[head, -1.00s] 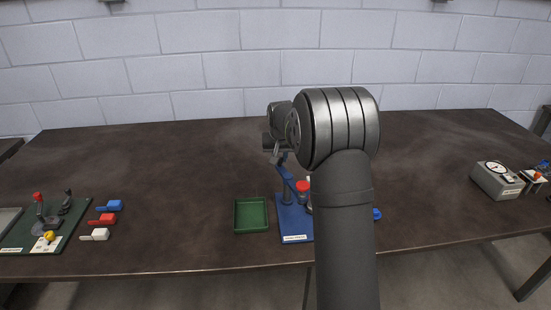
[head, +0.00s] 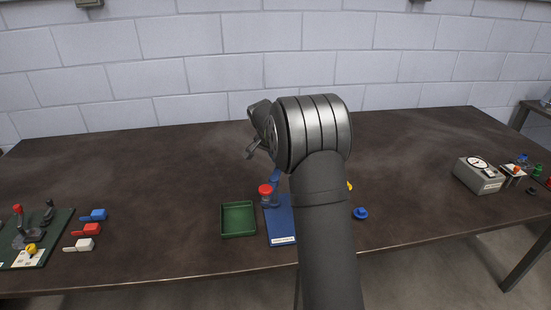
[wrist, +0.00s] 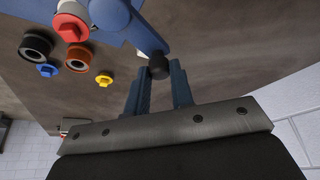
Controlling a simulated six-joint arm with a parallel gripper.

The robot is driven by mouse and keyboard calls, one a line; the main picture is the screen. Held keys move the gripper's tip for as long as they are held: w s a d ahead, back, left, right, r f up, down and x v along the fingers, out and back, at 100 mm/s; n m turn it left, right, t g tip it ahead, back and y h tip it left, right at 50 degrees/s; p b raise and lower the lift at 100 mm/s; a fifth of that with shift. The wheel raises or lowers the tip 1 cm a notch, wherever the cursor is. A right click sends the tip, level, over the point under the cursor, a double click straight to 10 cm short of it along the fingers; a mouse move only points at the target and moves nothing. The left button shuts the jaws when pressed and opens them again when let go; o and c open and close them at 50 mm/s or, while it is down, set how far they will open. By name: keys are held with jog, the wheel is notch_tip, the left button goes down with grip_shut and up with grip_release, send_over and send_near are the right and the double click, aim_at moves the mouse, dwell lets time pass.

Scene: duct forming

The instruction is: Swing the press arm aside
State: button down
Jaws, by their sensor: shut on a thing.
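My gripper (wrist: 159,84) is shut on the black knob (wrist: 158,66) at the end of the blue press arm (wrist: 142,28) in the wrist view. In the head view my gripper (head: 251,152) is above and left of the blue press base (head: 280,228), and the knob cannot be made out. Part of the blue press arm (head: 275,177) shows beside a red-topped piece (head: 265,190) over the base. My own arm hides the right part of the base.
A green tray (head: 238,220) stands just left of the base. A blue knob-like part (head: 360,213) lies to the right. Colored blocks (head: 86,230) and a green lever board (head: 38,250) are at left, a grey dial box (head: 480,175) at right. The back of the table is clear.

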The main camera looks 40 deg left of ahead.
jog(key=shift+d, duration=0.1)
dwell(0.4)
jog(key=c, duration=1.3)
grip_release()
jog(key=shift+o, duration=0.2)
jog(key=v, duration=1.7)
jog(key=shift+r, duration=0.25)
jog(key=x, duration=1.7)
jog(key=shift+f, duration=0.3)
jog(key=shift+r, duration=0.1)
